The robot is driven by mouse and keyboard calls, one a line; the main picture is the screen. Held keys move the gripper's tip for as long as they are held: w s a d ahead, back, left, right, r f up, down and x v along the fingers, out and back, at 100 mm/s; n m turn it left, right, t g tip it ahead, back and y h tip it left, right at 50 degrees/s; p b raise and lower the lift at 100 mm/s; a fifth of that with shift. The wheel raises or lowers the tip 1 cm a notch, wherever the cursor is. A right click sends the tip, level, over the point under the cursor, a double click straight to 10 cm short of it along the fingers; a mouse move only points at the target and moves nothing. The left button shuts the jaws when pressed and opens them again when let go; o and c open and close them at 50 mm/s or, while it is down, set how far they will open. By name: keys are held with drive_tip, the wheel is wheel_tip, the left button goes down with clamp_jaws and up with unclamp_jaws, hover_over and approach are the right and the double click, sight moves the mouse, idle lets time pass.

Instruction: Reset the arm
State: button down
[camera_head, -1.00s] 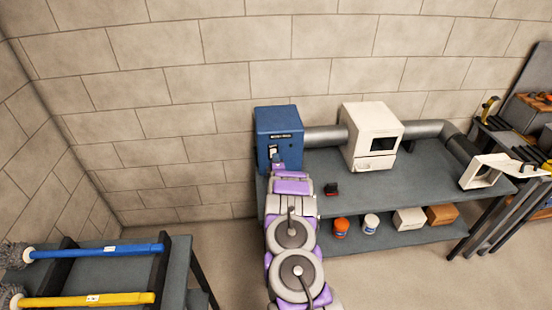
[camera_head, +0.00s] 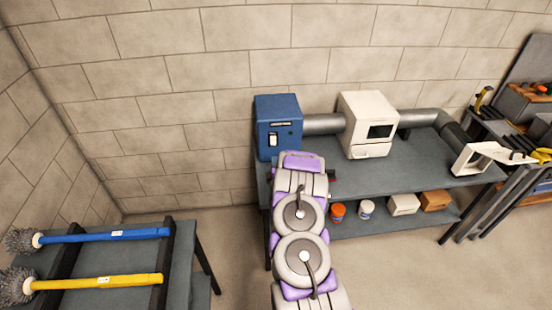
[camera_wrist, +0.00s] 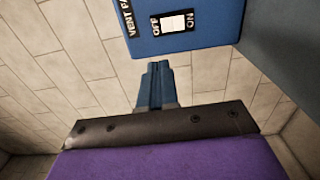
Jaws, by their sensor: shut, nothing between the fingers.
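My gripper (camera_wrist: 156,72) shows in the wrist view as two blue-grey fingers closed together with nothing between them. It is just short of a blue box (camera_wrist: 185,25) with a white rocker switch (camera_wrist: 175,23) marked OFF and NO, and a label beginning VENT. A gap seems to lie between the fingertips and the box. In the head view the same blue box (camera_head: 279,110) stands on the left end of a grey bench (camera_head: 340,175), its white switch (camera_head: 272,139) visible. My arm reaches toward it, hiding my gripper there.
A duct (camera_head: 322,124) joins the blue box to a white unit (camera_head: 366,125) and a white-framed opening (camera_head: 470,160). Several containers sit on the lower shelf. At left, a blue-handled brush (camera_head: 105,235) and a yellow-handled brush (camera_head: 100,282) lie on a rack. Floor between is clear.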

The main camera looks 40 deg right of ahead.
drive_tip(key=w+a+r+m+g+y, duration=0.25)
drive_tip(key=w+a+r+y, duration=0.25)
drive_tip(key=a+r, duration=0.4)
drive_tip(key=s+a+r+m+g+y, duration=0.1)
drive_tip(key=s+a+r+g+y, duration=0.2)
drive_tip(key=a, duration=0.5)
drive_tip(key=s+a+r+m+g+y, duration=0.1)
drive_tip(key=s+a+r, duration=0.35)
drive_tip(key=a, duration=0.35)
drive_tip(key=s+a+r+m+g, duration=0.2)
drive_tip(key=s+a+r+g, duration=0.1)
drive_tip(key=s, duration=1.1)
drive_tip(key=s+a+r+m+g, duration=0.3)
drive_tip(key=s+a+g, duration=0.1)
drive_tip(key=s, duration=1.1)
drive_tip(key=s+a+r+m+g, duration=0.2)
drive_tip(key=s+a+r+g, duration=0.1)
drive_tip(key=s, duration=1.1)
drive_tip(key=shift+s+a+r+y, duration=0.25)
drive_tip(key=shift+a+r, duration=0.35)
drive_tip(key=shift+a, duration=0.55)
drive_tip(key=shift+w+d+m+g, duration=0.1)
drive_tip(key=shift+m+g, duration=0.15)
